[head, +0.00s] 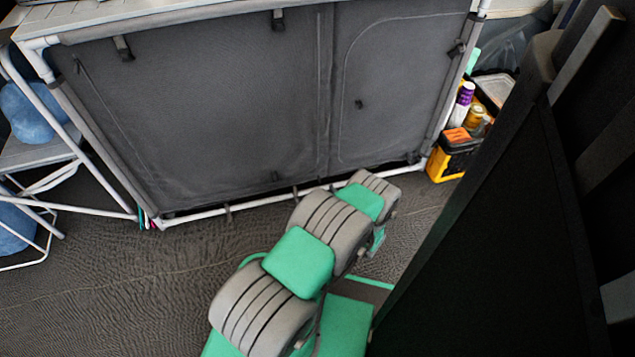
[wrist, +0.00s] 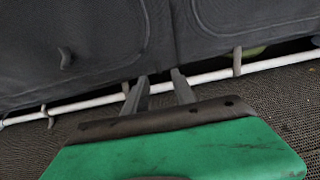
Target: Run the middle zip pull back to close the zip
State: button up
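The dark grey fabric cupboard front (head: 220,100) has a vertical seam (head: 325,90) and a curved zip line (head: 343,80) to its right. A small dark tab (head: 359,104) hangs on the right panel and another (head: 275,176) sits low on the left panel. I cannot tell which is the middle zip pull. In the wrist view a dark tab (wrist: 65,58) stands out from the fabric at left. My gripper (wrist: 159,74) is open and empty, its fingers apart near the cupboard's lower edge, right of that tab. The head view hides the fingers behind my arm.
A white lower rail (wrist: 210,75) with loops runs along the cupboard bottom. Bottles and a yellow box (head: 450,160) stand at right. A large dark panel (head: 500,240) fills the right side. Floor (head: 110,270) is clear at left.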

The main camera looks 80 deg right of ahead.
aim_at(319, 180)
jog(key=b+x, duration=0.2)
jog(key=x, duration=0.4)
jog(key=shift+w+f+b, duration=0.2)
jog(key=shift+w+b, duration=0.1)
jog(key=shift+b, duration=0.05)
jog(key=shift+w+d, duration=0.15)
jog(key=shift+d, duration=0.2)
grip_shut()
dwell(0.6)
